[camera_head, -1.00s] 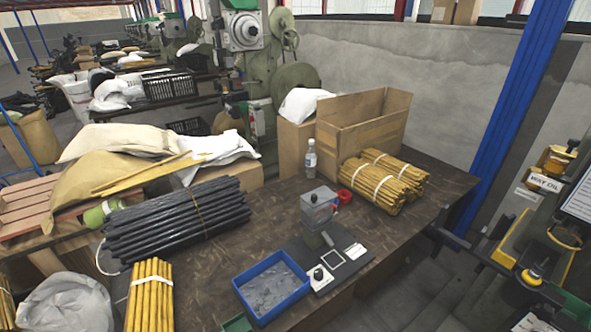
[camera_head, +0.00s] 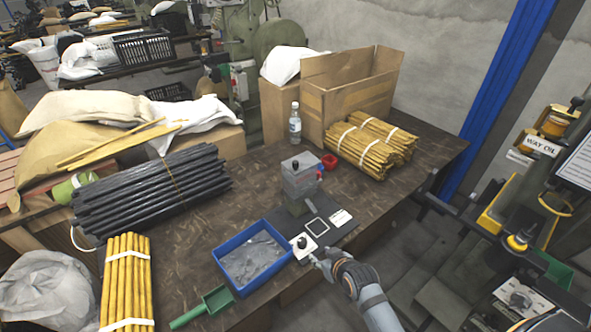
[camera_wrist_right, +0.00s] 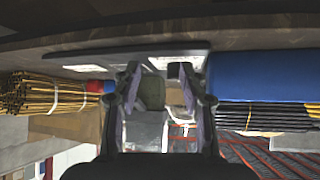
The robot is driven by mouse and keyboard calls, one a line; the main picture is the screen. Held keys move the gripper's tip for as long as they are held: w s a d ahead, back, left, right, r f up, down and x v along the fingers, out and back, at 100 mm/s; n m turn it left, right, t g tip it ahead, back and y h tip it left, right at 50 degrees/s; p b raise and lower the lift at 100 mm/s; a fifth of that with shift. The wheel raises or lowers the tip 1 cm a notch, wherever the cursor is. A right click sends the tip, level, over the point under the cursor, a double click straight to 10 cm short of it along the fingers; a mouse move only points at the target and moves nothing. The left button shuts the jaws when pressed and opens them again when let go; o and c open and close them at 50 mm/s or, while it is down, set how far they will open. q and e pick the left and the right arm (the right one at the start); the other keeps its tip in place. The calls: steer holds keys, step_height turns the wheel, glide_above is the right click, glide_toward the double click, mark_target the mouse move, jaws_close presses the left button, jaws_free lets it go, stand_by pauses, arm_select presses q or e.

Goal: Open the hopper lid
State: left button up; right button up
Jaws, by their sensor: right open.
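The hopper (camera_head: 301,180) is a grey box on a dark stand, upright on a black base plate near the table's front edge. Its lid (camera_head: 296,161) lies flat across the top and looks closed. My right gripper (camera_head: 318,258) comes in from the lower right, in front of the hopper, low by the plate's front edge and apart from the lid. In the right wrist view, which is upside down, the open fingers (camera_wrist_right: 161,85) frame the hopper (camera_wrist_right: 146,128), with nothing held between them. My left gripper is not in view.
A blue tray (camera_head: 227,262) of grey pieces stands left of the plate, with a green scoop (camera_head: 216,299) beside it. Bundled yellow rods (camera_head: 362,152), a bottle (camera_head: 295,124) and a carton (camera_head: 322,104) stand further back.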

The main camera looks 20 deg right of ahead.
steer(key=w+a+r+t, duration=0.1)
steer(key=w+r+t, duration=0.3)
steer(key=w+r, duration=0.45)
steer(key=t, duration=0.5)
glide_toward(297, 167)
steer(key=shift+y, duration=0.3)
steer(key=w, duration=1.1)
steer(key=shift+w+a+r, duration=0.15)
steer(key=shift+a+r, duration=0.1)
steer(key=shift+a, duration=0.1)
steer(key=shift+c, duration=0.3)
jaws_close()
